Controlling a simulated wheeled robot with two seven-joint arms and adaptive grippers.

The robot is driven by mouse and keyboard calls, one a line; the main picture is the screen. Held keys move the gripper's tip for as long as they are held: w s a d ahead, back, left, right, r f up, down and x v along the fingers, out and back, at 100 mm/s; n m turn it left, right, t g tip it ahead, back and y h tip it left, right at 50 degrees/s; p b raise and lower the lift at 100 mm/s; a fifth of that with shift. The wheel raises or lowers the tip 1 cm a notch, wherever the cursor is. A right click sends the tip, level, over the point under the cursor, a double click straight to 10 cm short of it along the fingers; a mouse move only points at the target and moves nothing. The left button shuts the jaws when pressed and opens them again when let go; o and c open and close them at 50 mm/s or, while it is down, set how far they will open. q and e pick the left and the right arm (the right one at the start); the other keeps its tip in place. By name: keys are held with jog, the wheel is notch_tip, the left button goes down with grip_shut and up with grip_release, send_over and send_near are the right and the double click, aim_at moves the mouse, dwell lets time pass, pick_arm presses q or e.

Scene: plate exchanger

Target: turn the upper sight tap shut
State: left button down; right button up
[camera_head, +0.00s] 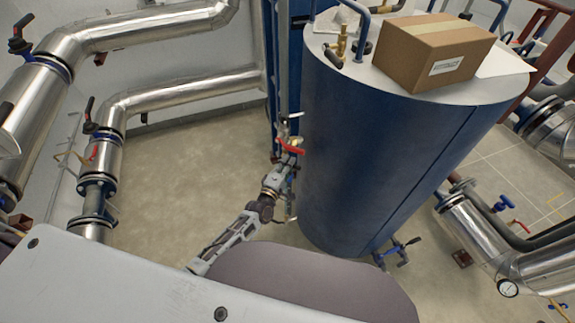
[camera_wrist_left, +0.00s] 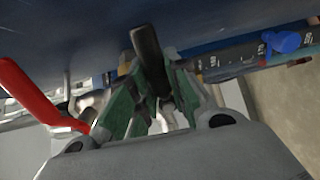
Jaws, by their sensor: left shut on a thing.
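My left gripper (camera_head: 281,168) is beside the front left side of the blue tank, at the narrow vertical pipework there. In the left wrist view its green-lined fingers (camera_wrist_left: 155,95) are closed around a dark lever handle (camera_wrist_left: 147,48), which points up between them. I take this handle to be the upper sight tap's; the tap body is hidden behind the fingers. A red lever (camera_wrist_left: 38,95) is left of the fingers, apart from them. A red lever also shows just above the gripper in the head view (camera_head: 290,147). My right gripper is not in view.
The blue tank (camera_head: 385,150) stands close to the gripper, with a cardboard box (camera_head: 432,52) on top. A dark numbered scale (camera_wrist_left: 228,60) with a blue part (camera_wrist_left: 284,42) is right of the fingers. Steel pipes (camera_head: 180,97) line the left. Bare floor (camera_head: 180,180) lies between.

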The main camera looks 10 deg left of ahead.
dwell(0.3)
pick_arm(q)
jog(key=c, duration=1.3)
grip_release()
jog(key=shift+c, duration=0.2)
jog(key=s+a, duration=0.2)
jog(key=s, duration=0.9)
jog(key=shift+s+a, duration=0.2)
jog(key=shift+s, duration=0.2)
